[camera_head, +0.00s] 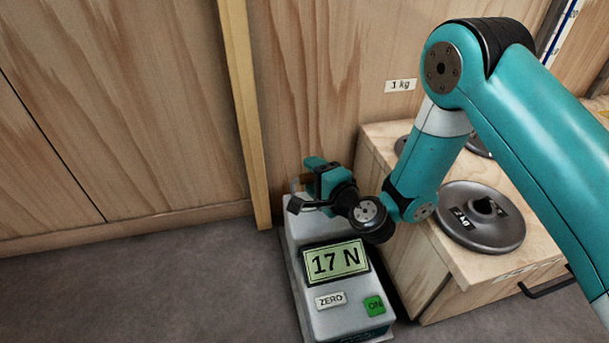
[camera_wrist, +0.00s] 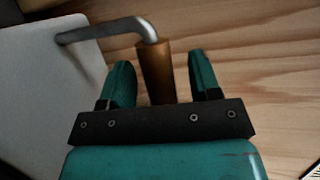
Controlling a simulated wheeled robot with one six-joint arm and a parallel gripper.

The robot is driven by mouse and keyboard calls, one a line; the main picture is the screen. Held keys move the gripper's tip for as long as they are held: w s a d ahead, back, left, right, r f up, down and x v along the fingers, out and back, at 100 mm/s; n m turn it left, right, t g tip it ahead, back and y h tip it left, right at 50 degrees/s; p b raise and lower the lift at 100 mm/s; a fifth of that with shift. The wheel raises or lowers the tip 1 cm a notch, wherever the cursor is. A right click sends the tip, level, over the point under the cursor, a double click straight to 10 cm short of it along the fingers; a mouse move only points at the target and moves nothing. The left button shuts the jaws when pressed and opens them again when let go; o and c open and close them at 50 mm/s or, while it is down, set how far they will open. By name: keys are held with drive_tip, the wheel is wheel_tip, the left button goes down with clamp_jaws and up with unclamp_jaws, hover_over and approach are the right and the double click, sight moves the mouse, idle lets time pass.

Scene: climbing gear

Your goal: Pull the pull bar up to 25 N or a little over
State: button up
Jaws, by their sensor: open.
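The force gauge (camera_head: 345,310) is a grey box on the floor with a lit display (camera_head: 336,262) reading 17 N. It also has a ZERO label and a green ON button (camera_head: 374,305). In the wrist view the pull bar (camera_wrist: 154,72) has a brown grip on a bent grey metal rod (camera_wrist: 105,29). My gripper (camera_wrist: 160,75) is open, with one finger on each side of the brown grip and visible gaps beside it. In the head view my gripper (camera_head: 306,185) is over the back end of the gauge and mostly hides the bar.
A wooden box (camera_head: 440,275) stands right of the gauge, close beside it, with a dark round weight (camera_head: 480,217) on top and more weights behind. Wooden wall panels (camera_head: 320,80) rise behind, one with a 1 kg label (camera_head: 400,86). Grey floor (camera_head: 150,290) is clear at left.

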drive_tip(key=shift+a, duration=0.3)
drive_tip(key=shift+a, duration=0.1)
drive_tip(key=shift+c, duration=1.1)
clamp_jaws()
